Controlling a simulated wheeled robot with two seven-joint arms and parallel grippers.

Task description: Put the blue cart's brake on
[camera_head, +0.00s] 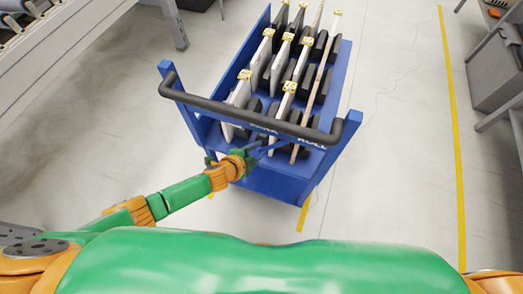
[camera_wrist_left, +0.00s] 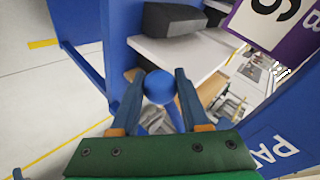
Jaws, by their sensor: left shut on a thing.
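The blue cart (camera_head: 262,180) stands in front of me with its black push handle (camera_head: 230,108) on my side. A panel below the handle bears the word ROLL (camera_head: 313,145) to the right; in the left wrist view, letters starting PA (camera_wrist_left: 277,154) show on blue. My left gripper (camera_head: 262,147) is at this panel, below the handle. In the left wrist view its fingers (camera_wrist_left: 160,74) are closed on both sides of a round blue knob (camera_wrist_left: 159,88). The knob's lever is mostly hidden, so its setting is hard to tell. My right gripper is out of view.
The cart carries upright white and wood-coloured boards (camera_head: 240,94) with yellow tags between black blocks. A conveyor (camera_head: 60,40) stands at left and grey benches (camera_head: 495,70) at right. Yellow lines (camera_head: 452,100) mark the floor, which is clear on both sides of the cart.

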